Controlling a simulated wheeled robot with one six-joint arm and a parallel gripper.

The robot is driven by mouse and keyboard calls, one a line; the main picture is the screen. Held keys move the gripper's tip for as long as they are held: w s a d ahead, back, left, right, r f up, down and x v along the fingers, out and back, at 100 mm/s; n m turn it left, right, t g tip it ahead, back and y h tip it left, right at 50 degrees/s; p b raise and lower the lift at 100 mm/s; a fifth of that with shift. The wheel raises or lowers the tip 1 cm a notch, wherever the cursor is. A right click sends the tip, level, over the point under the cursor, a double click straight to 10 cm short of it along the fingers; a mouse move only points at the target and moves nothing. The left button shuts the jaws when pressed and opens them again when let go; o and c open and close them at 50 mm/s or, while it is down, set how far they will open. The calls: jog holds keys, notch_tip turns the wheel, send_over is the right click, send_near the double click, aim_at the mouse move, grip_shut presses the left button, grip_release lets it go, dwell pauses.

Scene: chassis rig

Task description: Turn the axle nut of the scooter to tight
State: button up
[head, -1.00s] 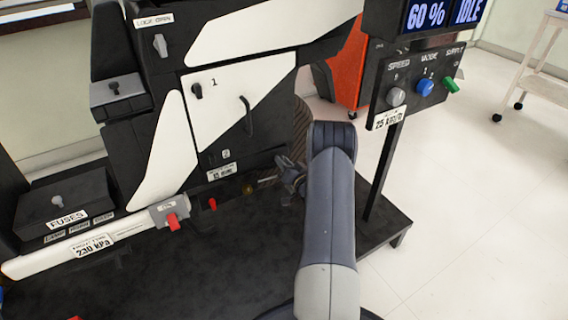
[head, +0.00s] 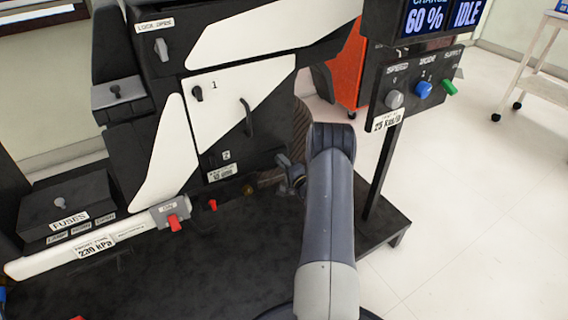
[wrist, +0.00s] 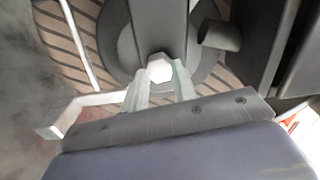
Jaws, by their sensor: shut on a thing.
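The axle nut (wrist: 160,68) is a pale, faceted nut at the hub of the scooter's wheel in the wrist view. The wheel (wrist: 80,45) is ribbed brown and grey behind it. My gripper (wrist: 159,80) has its two pale fingers on either side of the nut, shut on it. In the head view my gripper (head: 284,163) is small and dark beside the wheel (head: 297,140), low on the scooter (head: 180,130). The nut is hidden there.
A black post with the display and knob panel (head: 420,90) stands to the right of my arm. A white tube with a red valve (head: 174,223) lies at the left. A dark platform (head: 200,270) is below. A red cabinet (head: 347,70) and white cart (head: 540,60) stand behind.

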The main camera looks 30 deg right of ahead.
jog(key=shift+m, duration=0.6)
jog(key=o, duration=1)
jog(key=s+p, duration=0.3)
jog(key=s, duration=0.7)
jog(key=shift+s+a, duration=0.3)
jog(key=shift+s, duration=0.1)
jog(key=shift+w, duration=0.1)
